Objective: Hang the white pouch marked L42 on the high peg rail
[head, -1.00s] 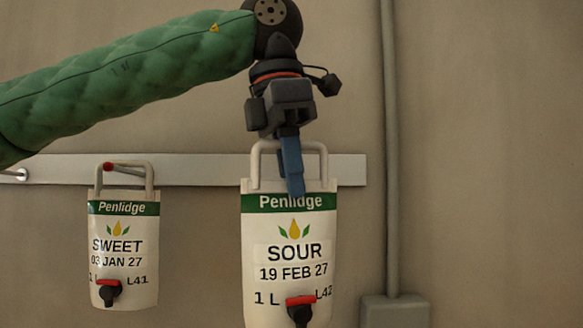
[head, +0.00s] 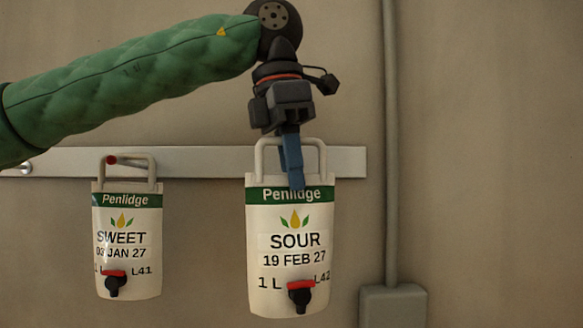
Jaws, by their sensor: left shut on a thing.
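The white pouch marked L42 (head: 292,252) has a green Penlidge band, the words SOUR and 19 FEB 27, and a red and black tap. It hangs upright in front of the wall. My left gripper (head: 293,178), with blue fingers, is above it and shut on its top, by the pale handle. The peg rail (head: 215,162) is a pale strip running behind the pouch's handle. Any peg behind this pouch is hidden, and I cannot tell whether the handle touches one. My right gripper is not in view.
A second white pouch, marked SWEET and L41 (head: 126,262), hangs by its handle on a red-tipped peg (head: 112,160) to the left. A bare peg (head: 24,169) shows at the far left. A grey pipe (head: 391,150) runs down to a grey box (head: 393,305) at right.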

